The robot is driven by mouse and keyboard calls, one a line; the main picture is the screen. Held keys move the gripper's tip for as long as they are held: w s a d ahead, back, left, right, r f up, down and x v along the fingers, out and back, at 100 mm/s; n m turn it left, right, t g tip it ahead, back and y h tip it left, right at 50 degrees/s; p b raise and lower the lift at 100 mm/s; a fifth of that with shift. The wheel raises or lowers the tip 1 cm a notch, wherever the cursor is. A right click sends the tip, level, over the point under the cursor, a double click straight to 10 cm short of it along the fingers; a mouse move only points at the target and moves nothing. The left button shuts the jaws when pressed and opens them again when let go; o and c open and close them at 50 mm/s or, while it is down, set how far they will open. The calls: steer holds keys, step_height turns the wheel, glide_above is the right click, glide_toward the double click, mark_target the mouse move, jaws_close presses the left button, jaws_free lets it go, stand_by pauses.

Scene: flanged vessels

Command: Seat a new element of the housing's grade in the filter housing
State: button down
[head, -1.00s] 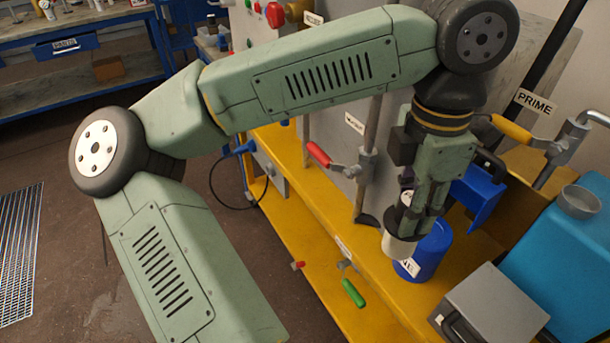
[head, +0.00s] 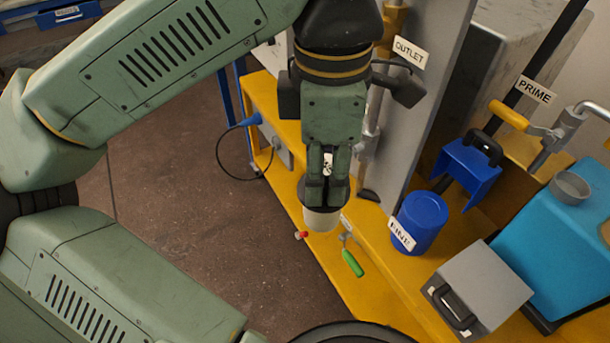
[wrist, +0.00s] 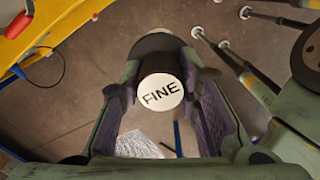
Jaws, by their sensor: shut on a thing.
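My gripper (head: 326,190) points down and is shut on a pale cylindrical element (head: 322,220) with a dark upper rim. In the wrist view the element's round white end (wrist: 161,92) reads FINE and sits between the two fingers. The element is in the air, left of a blue cylindrical container (head: 420,222) that bears a FINE label and stands on the yellow deck. I cannot tell whether this container is the filter housing. Its inside does not show.
A green-handled valve (head: 352,263) lies below the element near the deck (head: 375,290) edge. A grey box (head: 480,288), a teal tank (head: 560,255) and a blue bracket (head: 465,172) crowd the right. An OUTLET sign (head: 408,52) and PRIME sign (head: 535,90) are behind. Open floor (head: 170,190) lies left.

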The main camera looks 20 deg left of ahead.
steer(key=w+d, duration=1.1)
steer(key=w, duration=0.4)
steer(key=w+d+f+b, duration=0.2)
steer(key=w+d+f, duration=0.3)
steer(key=w+f, duration=0.2)
steer(key=shift+w+d+b, duration=0.3)
steer(key=shift+w+b, duration=0.05)
steer(key=shift+w, duration=0.1)
stand_by(0.5)
steer(key=shift+s+a+f, duration=0.1)
